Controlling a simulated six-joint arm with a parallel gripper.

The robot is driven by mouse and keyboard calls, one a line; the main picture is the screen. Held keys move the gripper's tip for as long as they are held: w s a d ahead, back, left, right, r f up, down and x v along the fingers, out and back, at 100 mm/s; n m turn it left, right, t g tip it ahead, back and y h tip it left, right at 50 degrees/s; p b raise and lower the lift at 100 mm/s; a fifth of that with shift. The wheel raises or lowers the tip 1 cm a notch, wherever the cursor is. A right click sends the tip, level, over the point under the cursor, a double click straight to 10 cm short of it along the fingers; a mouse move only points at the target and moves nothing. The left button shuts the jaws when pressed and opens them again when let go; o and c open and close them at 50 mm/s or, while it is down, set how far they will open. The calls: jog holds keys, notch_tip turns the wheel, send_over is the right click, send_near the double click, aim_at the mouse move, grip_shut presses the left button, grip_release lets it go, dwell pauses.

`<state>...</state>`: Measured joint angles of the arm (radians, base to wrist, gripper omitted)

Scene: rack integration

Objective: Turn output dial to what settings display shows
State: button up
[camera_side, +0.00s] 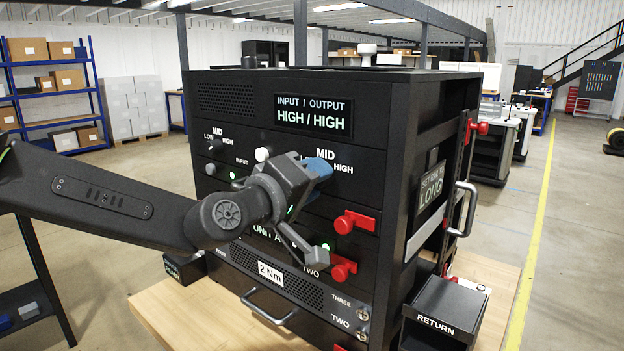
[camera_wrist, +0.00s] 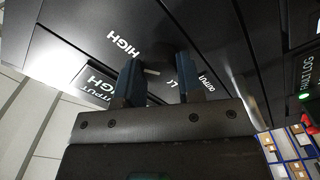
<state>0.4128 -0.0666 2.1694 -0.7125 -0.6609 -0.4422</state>
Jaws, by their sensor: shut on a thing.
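The settings display (camera_side: 314,116) on the black rack reads INPUT / OUTPUT, HIGH / HIGH. Part of the display (camera_wrist: 92,82) also shows in the wrist view. My gripper (camera_side: 318,170) is at the front panel, just below the MID label and left of the HIGH label, over the output dial. The input dial (camera_side: 214,147) is to the left.
A white knob (camera_side: 262,154) sits between the two dial areas. Red handles (camera_side: 355,222) stick out below and right of my gripper. A lower bar handle (camera_side: 268,307) and a RETURN box (camera_side: 440,312) are near the wooden bench top (camera_side: 182,318).

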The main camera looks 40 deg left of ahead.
dwell(0.4)
jog(key=o, duration=0.9)
jog(key=s, duration=1.4)
jog(key=shift+w+m, duration=0.15)
jog(key=shift+m, duration=0.15)
jog(key=s+a+f+m+g, duration=1)
jog(key=a+f+m+g, duration=0.1)
jog(key=f, duration=0.3)
jog(key=shift+s+g, duration=0.2)
jog(key=shift+g, duration=0.5)
